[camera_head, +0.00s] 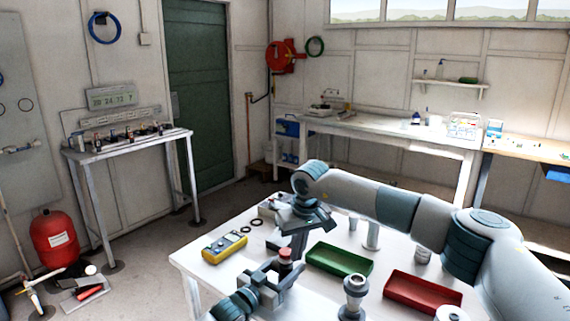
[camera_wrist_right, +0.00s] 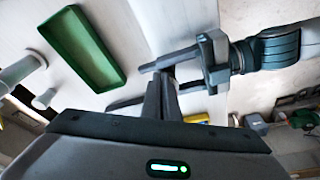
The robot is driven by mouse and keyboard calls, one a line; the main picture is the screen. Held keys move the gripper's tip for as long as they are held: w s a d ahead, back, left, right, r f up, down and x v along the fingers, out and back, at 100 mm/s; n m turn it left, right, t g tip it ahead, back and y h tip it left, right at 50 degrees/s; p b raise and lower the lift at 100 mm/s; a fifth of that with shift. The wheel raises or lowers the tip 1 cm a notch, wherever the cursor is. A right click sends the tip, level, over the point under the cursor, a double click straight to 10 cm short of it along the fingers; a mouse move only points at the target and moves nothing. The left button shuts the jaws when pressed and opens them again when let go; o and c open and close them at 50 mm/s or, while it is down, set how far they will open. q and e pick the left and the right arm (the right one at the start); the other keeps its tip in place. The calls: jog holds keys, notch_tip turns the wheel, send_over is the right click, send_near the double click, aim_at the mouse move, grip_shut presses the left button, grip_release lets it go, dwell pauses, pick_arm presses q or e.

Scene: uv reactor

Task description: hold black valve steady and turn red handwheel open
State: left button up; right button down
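The red handwheel (camera_head: 285,254) shows as a small red knob on a dark stem above the near part of the white table. I cannot make out the black valve's body apart from the dark gripper parts around it. My left gripper (camera_head: 276,274) is low at the table's near side, its fingers apart around the area below the red knob; it also shows in the right wrist view (camera_wrist_right: 165,75). My right gripper (camera_head: 297,250) points down just behind and right of the knob. In the right wrist view its fingers (camera_wrist_right: 162,85) lie close together, with nothing red visible between them.
A yellow meter (camera_head: 225,247) lies left of the grippers, with black rings (camera_head: 251,226) behind it. A green tray (camera_head: 340,259) and a red tray (camera_head: 424,291) sit to the right. A grey cylindrical fitting (camera_head: 354,292) stands near the front edge.

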jog(key=shift+s+d, duration=0.25)
dwell(0.8)
jog(key=shift+r, duration=0.1)
jog(key=shift+r, duration=2.95)
jog(key=a, duration=0.2)
jog(key=r, duration=0.1)
jog(key=shift+s+a, duration=0.35)
jog(key=shift+a, duration=0.05)
jog(key=shift+f, duration=0.1)
notch_tip(320, 180, down, 7)
